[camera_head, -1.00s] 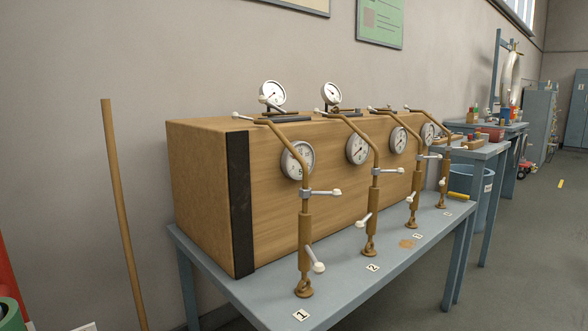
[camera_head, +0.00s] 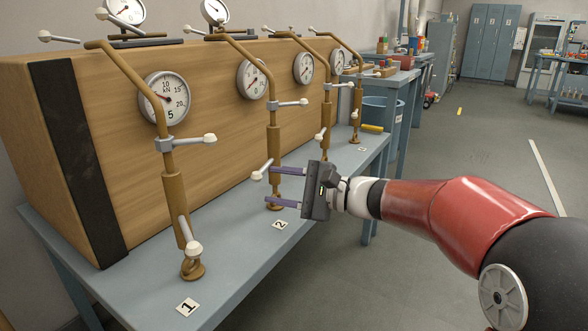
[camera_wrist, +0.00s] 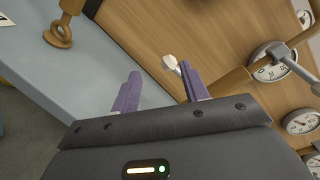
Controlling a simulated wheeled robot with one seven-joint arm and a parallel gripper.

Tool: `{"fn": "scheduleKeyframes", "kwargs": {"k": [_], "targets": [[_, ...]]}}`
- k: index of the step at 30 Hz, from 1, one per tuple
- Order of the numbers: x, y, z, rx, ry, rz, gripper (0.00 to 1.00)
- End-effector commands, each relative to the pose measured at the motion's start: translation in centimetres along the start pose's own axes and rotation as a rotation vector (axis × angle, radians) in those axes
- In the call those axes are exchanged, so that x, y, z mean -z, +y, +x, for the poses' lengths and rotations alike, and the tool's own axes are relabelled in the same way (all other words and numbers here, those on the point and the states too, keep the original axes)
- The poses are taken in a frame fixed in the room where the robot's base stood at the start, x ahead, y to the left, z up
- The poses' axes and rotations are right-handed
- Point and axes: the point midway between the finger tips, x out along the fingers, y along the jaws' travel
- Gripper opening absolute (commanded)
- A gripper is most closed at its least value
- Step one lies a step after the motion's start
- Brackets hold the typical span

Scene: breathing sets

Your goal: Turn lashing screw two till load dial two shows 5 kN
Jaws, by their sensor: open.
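Lashing screw two (camera_head: 275,160) is a brass-coloured upright turnbuckle behind label 2 (camera_head: 280,224). Its lower lever ends in a white knob (camera_head: 257,175) pointing left and towards the front. Load dial two (camera_head: 251,79) is a round white dial on the wooden crate behind it; its needle is too small to read surely. My gripper (camera_head: 270,186) is open, with its purple fingers one above the other at screw two's lower body. In the wrist view, a white knob (camera_wrist: 169,61) shows between the fingertips and a brass tube (camera_wrist: 235,81) lies beside the right finger. I cannot tell whether they touch.
Screw one (camera_head: 173,200) stands nearer on the left, with its dial (camera_head: 165,98). Further screws and dials follow behind screw two. The wooden crate (camera_head: 125,150) fills the table's back.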

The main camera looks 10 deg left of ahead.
Motion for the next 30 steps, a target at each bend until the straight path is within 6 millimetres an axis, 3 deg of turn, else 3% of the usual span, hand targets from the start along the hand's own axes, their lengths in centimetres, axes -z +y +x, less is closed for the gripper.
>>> {"fn": "scheduleKeyframes", "kwargs": {"k": [5, 18, 29, 30], "targets": [[0.5, -0.8, 1.4, 0.041, -0.02, 0.027, 0.45], [0.4, -0.9, 7.5, 0.038, -0.016, 0.025, 0.45], [0.4, -1.0, 8.2, 0.039, -0.014, 0.024, 0.45], [0.4, -1.0, 8.2, 0.039, -0.014, 0.024, 0.41]]}}
